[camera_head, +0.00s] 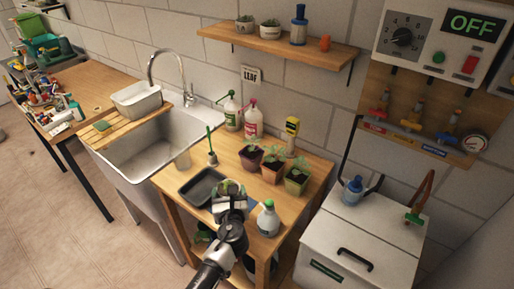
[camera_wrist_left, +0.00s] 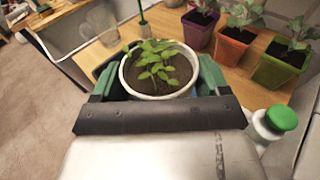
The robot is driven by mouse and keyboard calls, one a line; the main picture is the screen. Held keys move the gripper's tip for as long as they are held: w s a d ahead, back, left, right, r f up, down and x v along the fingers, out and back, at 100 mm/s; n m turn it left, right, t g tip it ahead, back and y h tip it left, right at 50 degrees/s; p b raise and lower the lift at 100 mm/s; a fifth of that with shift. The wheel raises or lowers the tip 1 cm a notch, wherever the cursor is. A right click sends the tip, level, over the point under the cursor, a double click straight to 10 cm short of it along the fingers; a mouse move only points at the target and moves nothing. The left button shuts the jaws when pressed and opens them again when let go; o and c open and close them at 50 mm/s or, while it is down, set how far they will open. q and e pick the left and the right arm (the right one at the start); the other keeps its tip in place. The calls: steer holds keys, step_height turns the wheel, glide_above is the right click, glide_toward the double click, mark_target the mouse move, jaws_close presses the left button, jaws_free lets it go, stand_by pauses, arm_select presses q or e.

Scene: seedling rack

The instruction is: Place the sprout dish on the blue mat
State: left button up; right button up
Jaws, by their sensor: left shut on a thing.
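The sprout dish (camera_wrist_left: 160,72) is a round white dish of dark soil with small green sprouts. In the left wrist view it sits between the two green fingers of my left gripper (camera_wrist_left: 157,84), which is shut on it and holds it roughly upright. In the head view the dish (camera_head: 229,186) shows small and partly hidden by my left gripper (camera_head: 231,198), over the front part of the wooden table (camera_head: 212,160). My right gripper is not in view.
A dark tray (camera_head: 201,186) lies left of the dish. Potted seedlings in purple (camera_head: 251,158), orange (camera_head: 272,170) and green (camera_head: 296,181) pots stand behind it. A green-capped bottle (camera_head: 268,219) stands close on the right. A sink (camera_head: 150,150) is further left.

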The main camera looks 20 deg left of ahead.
arm_select(q)
steer(key=shift+s+a+f, duration=0.1)
steer(key=shift+a+f, duration=0.05)
steer(key=s+d+r+m+h+b, duration=0.1)
steer(key=s+d+m+h+b, duration=0.1)
steer(key=s+b, duration=0.3)
steer(key=s+d+r+m+t+h+b, duration=0.1)
steer(key=s+h+b, duration=0.4)
steer(key=s, duration=0.7)
steer(key=shift+s+d+m+t+b, duration=0.35)
steer(key=shift+d+m+b, duration=0.35)
steer(key=shift+m, duration=0.4)
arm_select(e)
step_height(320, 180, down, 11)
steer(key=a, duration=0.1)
arm_select(q)
steer(key=shift+r, duration=0.1)
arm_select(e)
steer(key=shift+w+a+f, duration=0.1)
